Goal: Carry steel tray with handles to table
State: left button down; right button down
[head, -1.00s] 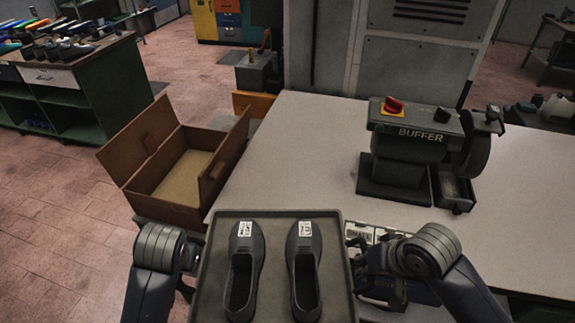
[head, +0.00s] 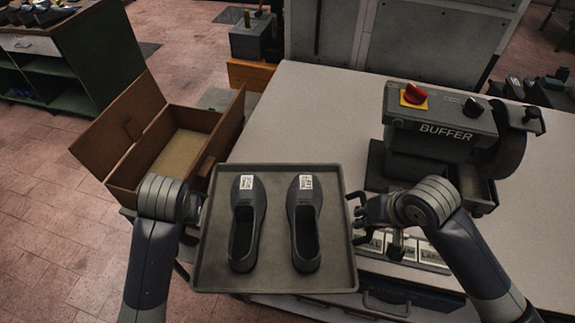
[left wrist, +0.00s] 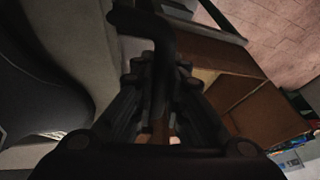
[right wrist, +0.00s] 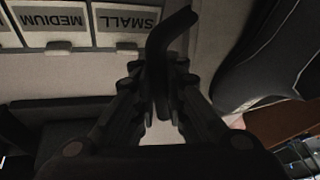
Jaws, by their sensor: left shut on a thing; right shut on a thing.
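The steel tray (head: 275,279) is held between my two arms in the head view, carrying two dark shoes (head: 247,222) and (head: 304,222) with white labels. It appears above the near edge of the pale table (head: 330,105); I cannot tell whether it touches the top. My right gripper (head: 361,211) is at the tray's right side, shut on a dark bent handle (right wrist: 165,60) in the right wrist view. My left gripper (head: 197,211) is at the left side, partly hidden, shut on the other handle (left wrist: 155,45) in the left wrist view.
A brown open box (head: 122,177) stands left of the tray. A buffer machine (head: 440,135) stands on the table at right. Labelled size bins (head: 425,252) sit below my right arm. The tabletop between box and buffer is clear.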

pick_arm(q)
jog(key=shift+s+r, duration=0.2)
jog(key=shift+s, duration=0.05)
pick_arm(e)
jog(key=shift+s+r, duration=0.2)
jog(key=shift+s, duration=0.05)
pick_arm(q)
jog(key=shift+w+f, duration=0.1)
jog(key=shift+f, duration=0.05)
pick_arm(e)
jog(key=shift+w+f, duration=0.1)
jog(key=shift+f, duration=0.05)
